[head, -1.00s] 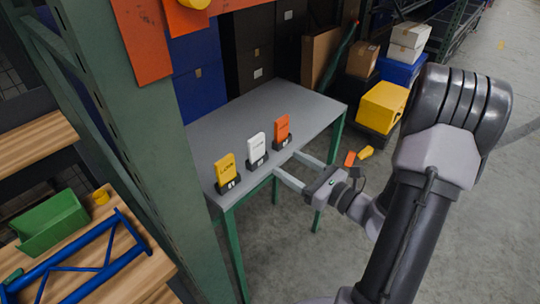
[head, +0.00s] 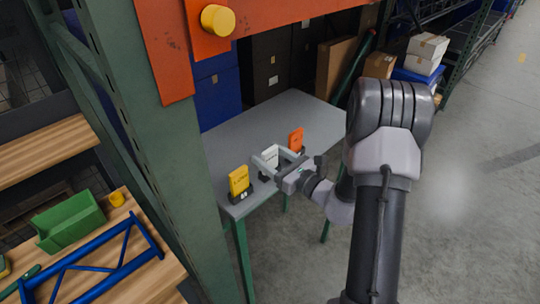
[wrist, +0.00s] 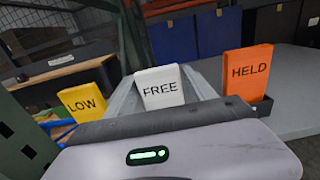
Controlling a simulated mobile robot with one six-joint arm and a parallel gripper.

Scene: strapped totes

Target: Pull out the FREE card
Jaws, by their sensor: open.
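The white FREE card (wrist: 160,87) stands upright in the middle of the row in the wrist view, between the two fingers of my gripper (wrist: 163,95). It also shows in the head view (head: 270,156), partly covered by a finger. My gripper (head: 277,158) is open around the card; I cannot tell whether a finger touches it. The orange HELD card (wrist: 247,73) stands to the right in a dark holder (wrist: 263,105). The FREE card's holder is hidden.
The cards stand on a grey table (head: 225,140) with green legs. A green upright post (head: 175,160) rises left of the table, and an orange beam (head: 290,22) crosses above. A wooden bench (head: 150,262) with a green bin (head: 70,222) is at lower left.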

